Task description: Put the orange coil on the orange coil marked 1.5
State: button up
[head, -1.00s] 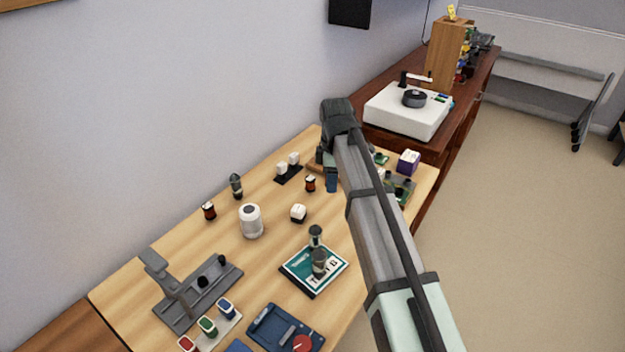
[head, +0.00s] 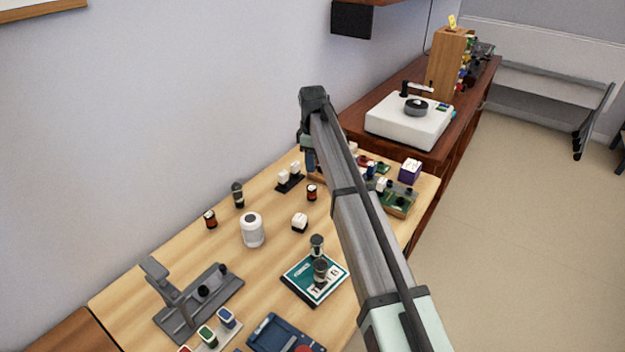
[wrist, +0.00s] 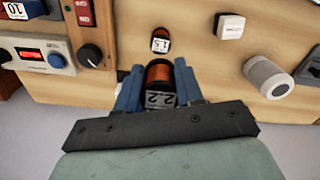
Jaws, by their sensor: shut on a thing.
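My gripper (wrist: 158,88) is shut on an orange coil (wrist: 159,72) with dark ends and a label reading 2.2, held between its blue fingers. The orange coil marked 1.5 (wrist: 161,42) stands on the wooden table just ahead of it in the wrist view, apart from the held coil. In the head view this coil (head: 311,193) is in front of and below my gripper (head: 309,163), which is near the table's back edge by the wall. The held coil is hidden in the head view.
A white cube (head: 300,222), a white cylinder (head: 252,231) and another small orange coil (head: 210,219) stand to the left. Boards and devices (head: 398,200) crowd the right end. A dark stand with two white blocks (head: 289,178) is close to my gripper.

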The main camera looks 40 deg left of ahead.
jog(key=shift+f, duration=3.3)
jog(key=shift+f, duration=0.15)
jog(key=o, duration=1)
jog(key=shift+o, duration=0.2)
notch_tip(320, 180, up, 12)
jog(key=shift+r, duration=0.2)
